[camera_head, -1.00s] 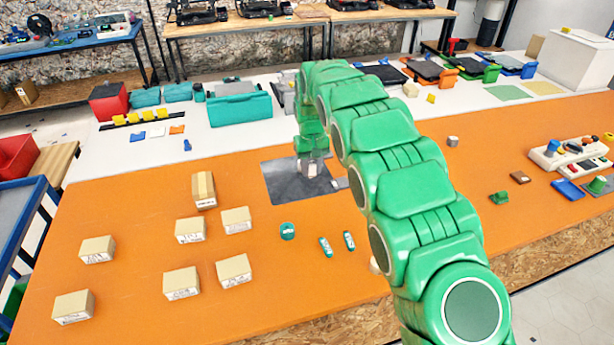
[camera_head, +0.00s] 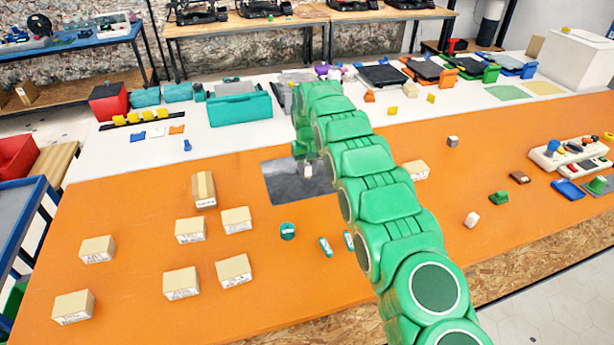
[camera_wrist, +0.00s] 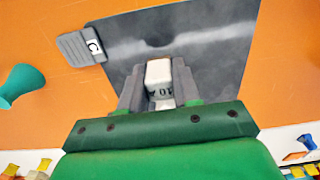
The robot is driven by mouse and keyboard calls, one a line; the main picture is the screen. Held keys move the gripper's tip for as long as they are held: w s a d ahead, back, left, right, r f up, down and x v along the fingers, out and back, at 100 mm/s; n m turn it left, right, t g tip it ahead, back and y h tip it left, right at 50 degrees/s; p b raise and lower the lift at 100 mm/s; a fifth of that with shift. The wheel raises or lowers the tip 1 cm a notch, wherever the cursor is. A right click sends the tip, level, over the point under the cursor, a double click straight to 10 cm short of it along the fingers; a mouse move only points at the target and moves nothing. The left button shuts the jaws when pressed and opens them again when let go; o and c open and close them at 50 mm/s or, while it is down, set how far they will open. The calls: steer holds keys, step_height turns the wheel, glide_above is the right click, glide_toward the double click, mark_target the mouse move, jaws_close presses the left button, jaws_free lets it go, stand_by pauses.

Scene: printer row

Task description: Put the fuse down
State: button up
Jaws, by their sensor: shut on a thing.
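The fuse is a small white block with dark print (camera_wrist: 159,82), between the fingers of my gripper (camera_wrist: 160,72) in the wrist view. My gripper is shut on it. In the head view my gripper (camera_head: 307,160) is over a dark grey plate (camera_head: 283,186) on the orange table, and the fuse (camera_head: 308,171) shows as a pale spot below it. The plate also fills much of the wrist view (camera_wrist: 215,45). Whether the fuse touches the plate cannot be told.
Several cardboard boxes (camera_head: 182,283) stand at the left. A teal round piece (camera_head: 288,231) and two small teal-and-white pieces (camera_head: 325,247) lie in front of the plate. A grey tab (camera_wrist: 80,48) sits at the plate's edge. A teal bin (camera_head: 240,108) stands behind.

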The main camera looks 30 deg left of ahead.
mark_target(307, 176)
steer(key=shift+w+a+f, duration=0.1)
steer(key=shift+w+f, duration=0.05)
steer(key=shift+f, duration=0.1)
steer(key=shift+w+a+f, duration=0.15)
steer(key=shift+w+f, duration=0.05)
steer(key=shift+f, duration=0.05)
steer(key=shift+f, duration=1.55)
steer(key=shift+f, duration=0.15)
steer(key=o, duration=1)
steer(key=shift+o, duration=0.2)
step_height(307, 176, up, 11)
steer(key=shift+r, duration=0.65)
